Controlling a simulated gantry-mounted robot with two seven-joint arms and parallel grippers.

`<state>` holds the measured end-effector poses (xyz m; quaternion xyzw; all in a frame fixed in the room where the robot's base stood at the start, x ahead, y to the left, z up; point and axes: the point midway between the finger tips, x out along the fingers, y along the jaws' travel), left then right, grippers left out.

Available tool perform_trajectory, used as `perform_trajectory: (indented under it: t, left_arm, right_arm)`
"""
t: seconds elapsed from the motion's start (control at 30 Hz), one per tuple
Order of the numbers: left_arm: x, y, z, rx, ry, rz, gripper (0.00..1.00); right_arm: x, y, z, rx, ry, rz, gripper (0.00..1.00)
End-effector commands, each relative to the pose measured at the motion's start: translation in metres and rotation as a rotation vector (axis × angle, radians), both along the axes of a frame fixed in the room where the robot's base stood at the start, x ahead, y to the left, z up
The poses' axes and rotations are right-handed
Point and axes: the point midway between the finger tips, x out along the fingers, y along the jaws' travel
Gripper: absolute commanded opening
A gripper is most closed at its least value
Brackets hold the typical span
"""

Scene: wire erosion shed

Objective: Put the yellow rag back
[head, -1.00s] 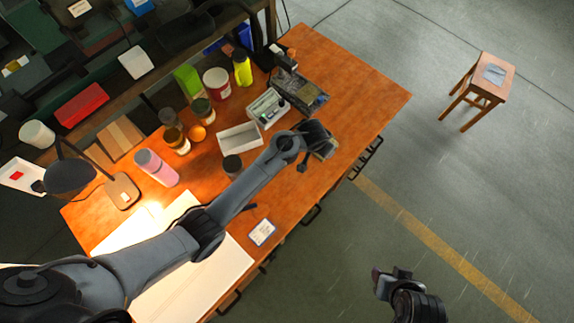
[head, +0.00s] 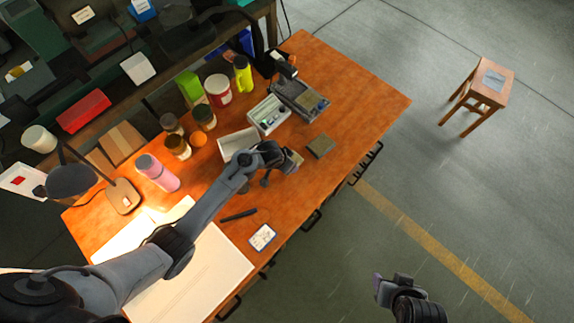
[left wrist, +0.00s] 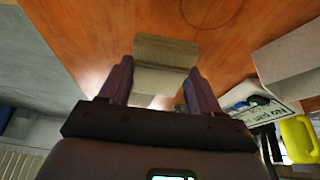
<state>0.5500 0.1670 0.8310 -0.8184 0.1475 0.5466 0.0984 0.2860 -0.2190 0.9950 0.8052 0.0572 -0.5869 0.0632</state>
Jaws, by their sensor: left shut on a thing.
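My left gripper (head: 290,160) is shut on a small pale tan-yellow folded cloth (head: 295,156), probably the yellow rag, above the front part of the wooden bench. In the left wrist view the cloth (left wrist: 157,82) sits between the two fingers of the left gripper (left wrist: 158,95). A flat olive-brown square pad (head: 320,146) lies on the bench just right of the gripper; it seems to show beyond the held cloth in the left wrist view (left wrist: 165,50). My right gripper (head: 390,282) hangs over the floor at lower right; its finger gap is unclear.
Several jars and bottles stand at the back. A black pen (head: 238,214) and a card (head: 262,236) lie in front. The bench's right end (head: 360,95) is clear.

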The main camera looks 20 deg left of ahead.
Motion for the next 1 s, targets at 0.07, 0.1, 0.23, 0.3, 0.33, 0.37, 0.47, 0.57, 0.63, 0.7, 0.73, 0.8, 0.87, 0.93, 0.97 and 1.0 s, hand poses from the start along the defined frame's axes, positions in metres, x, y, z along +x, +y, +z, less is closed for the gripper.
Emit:
perform_trajectory:
  t: [0.07, 0.1, 0.23, 0.3, 0.33, 0.37, 0.47, 0.57, 0.63, 0.7, 0.73, 0.8, 0.87, 0.93, 0.97, 1.0]
  left_arm:
    - [0.000, 0.000, -0.013, 0.002, 0.002, 0.000, 0.34]
    - [0.000, 0.000, -0.018, 0.002, 0.003, 0.001, 0.34]
    - [0.000, 0.000, -0.029, 0.002, 0.002, 0.000, 0.34]
    - [0.000, 0.000, -0.031, 0.002, 0.000, 0.001, 0.34]
    - [0.000, 0.000, -0.031, 0.002, 0.000, 0.001, 0.34]
    - [0.000, 0.000, -0.031, 0.002, 0.000, 0.001, 0.34]
    - [0.000, 0.000, -0.031, 0.002, 0.000, 0.001, 0.34]
    - [0.000, 0.000, -0.031, 0.002, 0.000, 0.001, 0.34]
    - [0.000, 0.000, -0.033, 0.002, 0.000, 0.001, 0.34]
    - [0.000, 0.000, -0.035, 0.001, 0.001, 0.000, 0.64]
    - [0.000, 0.000, -0.034, 0.001, 0.001, 0.000, 0.69]
    - [0.000, 0.000, -0.034, 0.001, 0.001, 0.000, 0.80]
    - [0.000, 0.000, -0.034, 0.001, 0.001, 0.000, 0.88]
    - [0.000, 0.000, -0.034, 0.001, 0.001, 0.000, 0.88]
    - [0.000, 0.000, -0.034, 0.001, 0.001, 0.000, 0.88]
    - [0.000, 0.000, -0.034, 0.001, 0.001, 0.000, 0.88]
  right_arm:
    - [0.000, 0.000, -0.004, 0.002, 0.000, -0.002, 0.52]
    - [0.000, 0.001, -0.005, 0.002, 0.000, -0.001, 0.52]
    - [0.000, 0.001, -0.007, 0.004, 0.000, -0.003, 0.52]
    - [0.000, 0.001, -0.007, 0.005, 0.000, -0.004, 0.52]
    - [0.000, 0.001, -0.007, 0.005, 0.000, -0.004, 0.52]
    - [0.000, 0.001, -0.007, 0.005, 0.000, -0.004, 0.52]
    - [0.000, 0.001, -0.007, 0.005, 0.000, -0.004, 0.52]
    - [0.001, 0.001, -0.007, 0.006, -0.001, -0.003, 0.52]
    - [0.001, 0.001, -0.008, 0.006, -0.001, -0.003, 0.52]
    - [0.001, 0.001, -0.008, 0.005, -0.001, -0.004, 0.52]
    - [0.001, 0.001, -0.008, 0.004, -0.001, -0.003, 0.52]
    - [0.001, 0.001, -0.008, 0.003, -0.002, -0.002, 0.52]
    - [0.001, 0.000, -0.008, 0.002, -0.002, -0.002, 0.52]
    - [0.001, 0.000, -0.008, 0.000, -0.001, 0.000, 0.52]
    - [0.001, 0.000, -0.008, -0.001, -0.001, 0.001, 0.52]
    - [0.001, -0.001, -0.008, -0.002, -0.001, 0.001, 0.52]
